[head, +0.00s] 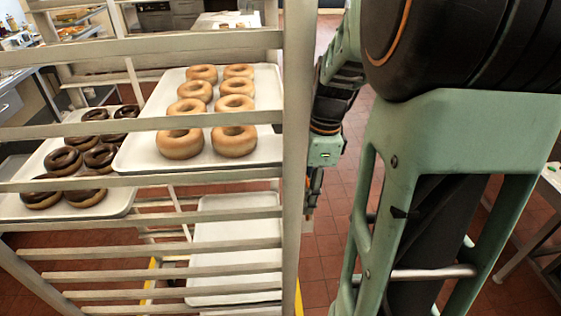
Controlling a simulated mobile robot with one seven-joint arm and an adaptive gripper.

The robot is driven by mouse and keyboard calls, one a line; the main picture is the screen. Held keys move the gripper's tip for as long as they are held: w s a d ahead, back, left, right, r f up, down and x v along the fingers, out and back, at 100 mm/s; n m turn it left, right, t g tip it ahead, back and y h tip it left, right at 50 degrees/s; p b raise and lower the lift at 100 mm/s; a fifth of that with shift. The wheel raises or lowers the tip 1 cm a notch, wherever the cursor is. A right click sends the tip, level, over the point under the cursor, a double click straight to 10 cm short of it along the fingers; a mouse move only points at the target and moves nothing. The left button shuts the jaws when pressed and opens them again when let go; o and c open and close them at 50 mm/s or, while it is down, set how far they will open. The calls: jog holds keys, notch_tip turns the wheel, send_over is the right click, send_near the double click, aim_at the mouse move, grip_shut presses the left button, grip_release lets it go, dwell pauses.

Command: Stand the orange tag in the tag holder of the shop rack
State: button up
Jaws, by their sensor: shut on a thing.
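My gripper (312,192) points down just right of the rack's near right post, at the middle of the picture. It is small in view and partly hidden by that post. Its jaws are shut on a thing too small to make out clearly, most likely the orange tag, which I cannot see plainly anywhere. The rack (297,110) is a pale metal frame with several rails and fills the left half. I cannot make out the tag holder on it.
A white tray (268,150) of plain ring doughnuts and a tray (115,205) of chocolate ones sit in the rack. An empty-looking white tray (235,235) is lower down. Red tiled floor (335,215) shows beyond. A table (551,180) stands at the right edge.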

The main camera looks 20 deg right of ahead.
jog(key=shift+s+f+b, duration=0.1)
jog(key=shift+f+b, duration=0.3)
jog(key=shift+f, duration=0.2)
jog(key=o, duration=1.2)
jog(key=shift+s+f, duration=0.15)
jog(key=r, duration=0.4)
jog(key=d+r+p, duration=0.1)
jog(key=r, duration=0.8)
jog(key=shift+d+r, duration=0.2)
jog(key=shift+r, duration=0.05)
